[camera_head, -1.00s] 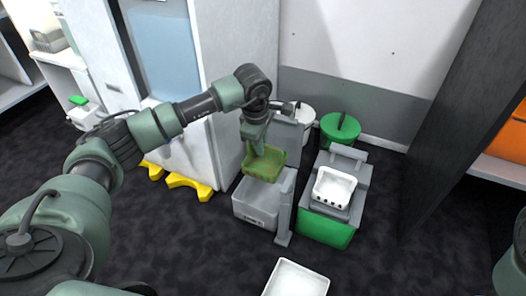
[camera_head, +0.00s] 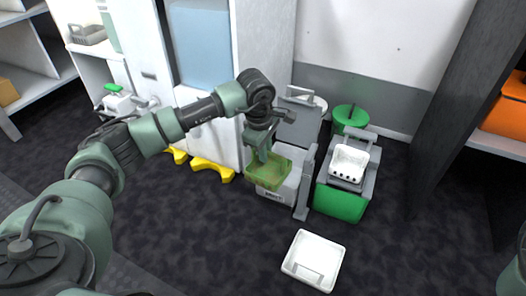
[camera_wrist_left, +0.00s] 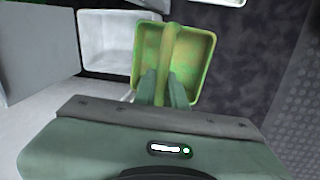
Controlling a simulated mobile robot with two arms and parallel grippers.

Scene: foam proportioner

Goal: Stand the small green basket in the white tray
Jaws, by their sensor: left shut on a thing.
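The small green basket (camera_head: 266,178) hangs from my left gripper (camera_head: 260,155), in front of and above a grey bin. In the left wrist view the basket (camera_wrist_left: 197,60) shows from above, with my left gripper's fingers (camera_wrist_left: 165,88) shut on its middle handle bar. The white tray (camera_head: 313,258) lies on the dark floor at the bottom, to the right of and nearer than the basket. It looks empty apart from a raised part at its near side. My right gripper is not in view; only part of my right arm shows at the right edge.
A grey bin (camera_head: 270,196) with its lid raised stands behind the basket. Beside it is a green-and-grey box (camera_head: 338,201) with a white basket (camera_head: 349,161) on top. A green bucket (camera_head: 350,118) stands behind. The floor around the tray is clear.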

